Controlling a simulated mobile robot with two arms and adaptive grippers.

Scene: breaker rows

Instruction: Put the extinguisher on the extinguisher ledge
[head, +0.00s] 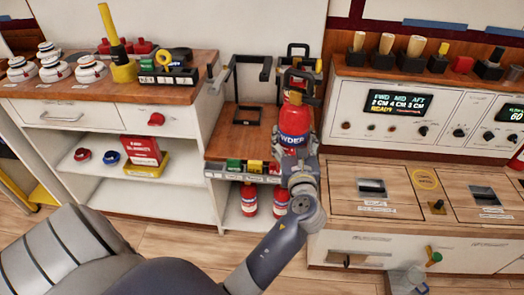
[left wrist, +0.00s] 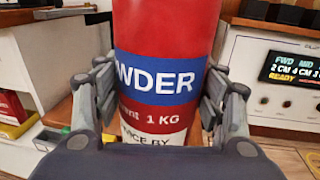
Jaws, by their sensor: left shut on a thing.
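The extinguisher (head: 294,122) is a red cylinder with a blue band reading "POWDER" and a black handle on top. My left gripper (head: 300,165) is shut on it, with one finger on each side of the body in the left wrist view (left wrist: 158,105). It is about upright, in front of the right part of a low wooden ledge (head: 225,143) with black frames on it. I cannot tell whether its base touches anything; my gripper hides it.
Small coloured boxes (head: 250,166) line the ledge's front, with two red extinguishers (head: 265,201) on the shelf below. A white cabinet (head: 185,120) stands left. A console with a lit display (head: 398,103) and a wooden counter (head: 345,202) are close on the right.

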